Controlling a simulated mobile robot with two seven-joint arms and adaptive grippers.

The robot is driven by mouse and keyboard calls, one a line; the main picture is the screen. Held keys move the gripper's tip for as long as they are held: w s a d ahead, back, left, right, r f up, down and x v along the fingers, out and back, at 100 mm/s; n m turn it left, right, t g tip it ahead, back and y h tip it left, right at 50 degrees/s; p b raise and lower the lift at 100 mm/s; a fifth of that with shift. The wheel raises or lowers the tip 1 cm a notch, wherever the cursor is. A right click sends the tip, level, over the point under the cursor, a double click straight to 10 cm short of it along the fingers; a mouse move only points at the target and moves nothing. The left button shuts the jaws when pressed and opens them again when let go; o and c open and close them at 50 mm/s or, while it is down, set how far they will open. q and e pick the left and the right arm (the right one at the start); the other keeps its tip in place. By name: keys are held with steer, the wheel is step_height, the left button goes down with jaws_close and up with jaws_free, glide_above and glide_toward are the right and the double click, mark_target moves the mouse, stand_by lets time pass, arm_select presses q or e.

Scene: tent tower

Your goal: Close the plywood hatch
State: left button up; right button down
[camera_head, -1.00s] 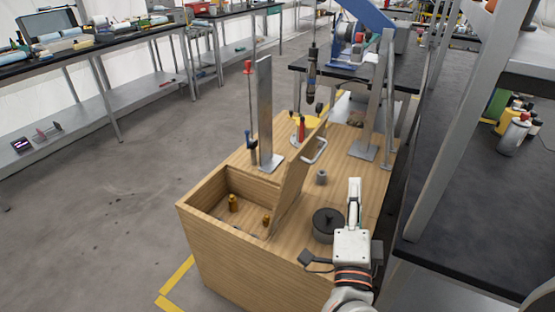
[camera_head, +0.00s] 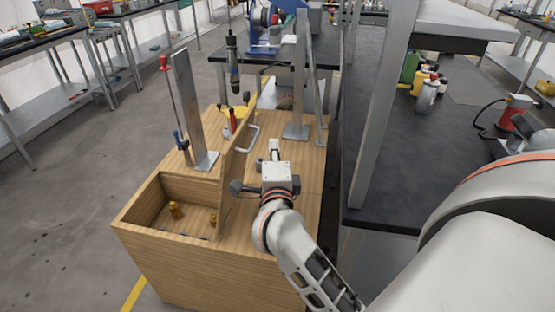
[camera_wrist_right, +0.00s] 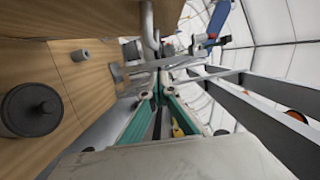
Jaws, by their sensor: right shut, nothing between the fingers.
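The plywood hatch (camera_head: 236,165) stands raised, tilted near upright, beside the open compartment of a wooden box (camera_head: 200,262). A metal bar handle (camera_head: 251,137) is on its right face; the handle also shows at the top of the right wrist view (camera_wrist_right: 150,30). My right gripper (camera_head: 274,146) is to the right of the hatch, close to the handle, above the box top. Its fingers look shut and empty, and the handle lies beyond the fingertips in the right wrist view (camera_wrist_right: 158,75). Contact with the handle cannot be told. My left gripper is not in view.
Two brass pieces (camera_head: 175,210) stand inside the compartment. A dark round weight (camera_wrist_right: 33,108) is on the box top, mostly hidden by my wrist in the head view. A metal upright (camera_head: 192,105) stands behind the compartment. A black-topped bench (camera_head: 400,165) is at the right.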

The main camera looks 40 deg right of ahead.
steer(key=shift+w+a, duration=1.1)
steer(key=shift+a, duration=0.05)
